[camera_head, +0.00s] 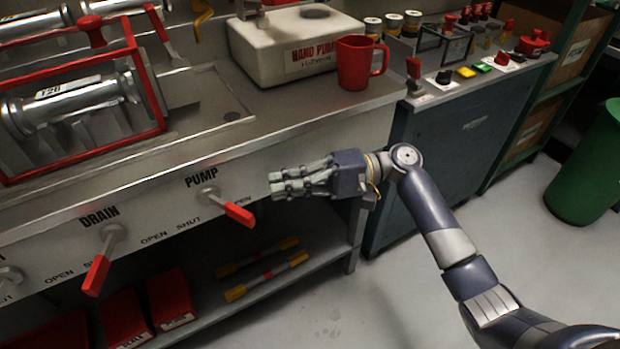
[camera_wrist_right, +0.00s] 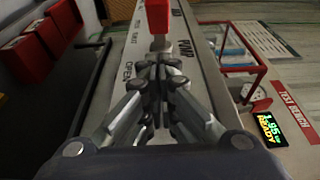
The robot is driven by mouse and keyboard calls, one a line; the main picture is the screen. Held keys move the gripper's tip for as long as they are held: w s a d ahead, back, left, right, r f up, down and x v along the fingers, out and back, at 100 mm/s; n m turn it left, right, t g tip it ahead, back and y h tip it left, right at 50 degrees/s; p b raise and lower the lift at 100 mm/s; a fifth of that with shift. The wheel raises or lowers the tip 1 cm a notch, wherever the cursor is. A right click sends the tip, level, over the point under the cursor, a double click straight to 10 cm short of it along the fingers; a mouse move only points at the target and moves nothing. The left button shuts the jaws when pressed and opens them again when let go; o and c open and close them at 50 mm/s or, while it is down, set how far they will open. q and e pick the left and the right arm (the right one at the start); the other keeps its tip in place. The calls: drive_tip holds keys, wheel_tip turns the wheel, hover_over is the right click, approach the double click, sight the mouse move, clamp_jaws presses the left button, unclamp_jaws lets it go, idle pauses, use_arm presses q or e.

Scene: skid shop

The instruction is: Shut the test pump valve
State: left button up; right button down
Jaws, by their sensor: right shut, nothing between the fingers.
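The pump valve is on the bench's front panel under the word PUMP, with a grey hub and a red lever (camera_head: 239,213). The lever points right and slightly down, by the OPEN label; SHUT is printed to the hub's left. My right gripper (camera_head: 275,185) is shut and empty, to the right of the lever and apart from it, with its fingers pointing left. In the right wrist view the red lever (camera_wrist_right: 158,18) shows at the top, beyond my closed fingertips (camera_wrist_right: 160,62). My left gripper is not in view.
The drain valve's red lever (camera_head: 97,275) points down and left beside the pump valve. A red mug (camera_head: 356,62) stands near the bench edge above my gripper. A lower shelf holds red boxes (camera_head: 170,298). Open floor (camera_head: 440,250) lies to the right.

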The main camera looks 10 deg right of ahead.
sight(231, 210)
drive_tip(key=shift+s+a, duration=0.75)
drive_tip(key=shift+a, duration=0.3)
drive_tip(key=shift+s+a, duration=0.7)
drive_tip(key=shift+a, duration=0.35)
